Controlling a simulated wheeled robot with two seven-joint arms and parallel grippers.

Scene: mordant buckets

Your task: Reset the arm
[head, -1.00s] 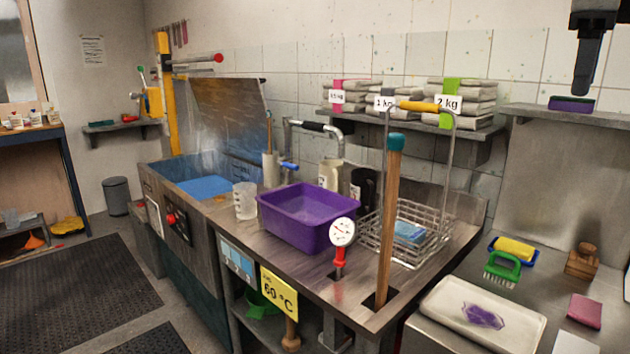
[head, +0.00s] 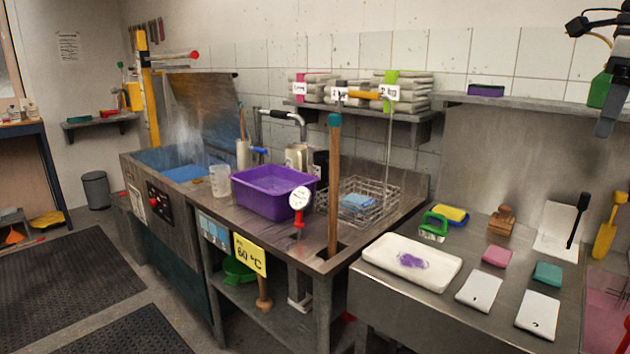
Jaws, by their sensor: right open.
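My right gripper (head: 606,128) hangs at the upper right edge of the head view, partly cut off by the frame. It points down, with its jaws open, above the right end of the steel counter and apart from the things on it. A green piece (head: 600,89) shows right beside its fingers; I cannot tell whether it is behind them. My left gripper is not in view.
Below lie a white tray (head: 385,272) with a purple stain, a pink sponge (head: 497,257), a teal sponge (head: 548,272) and white cards. The wall shelf (head: 540,106) is left of the gripper. A purple tub (head: 262,203) and wire basket (head: 378,190) stand farther left.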

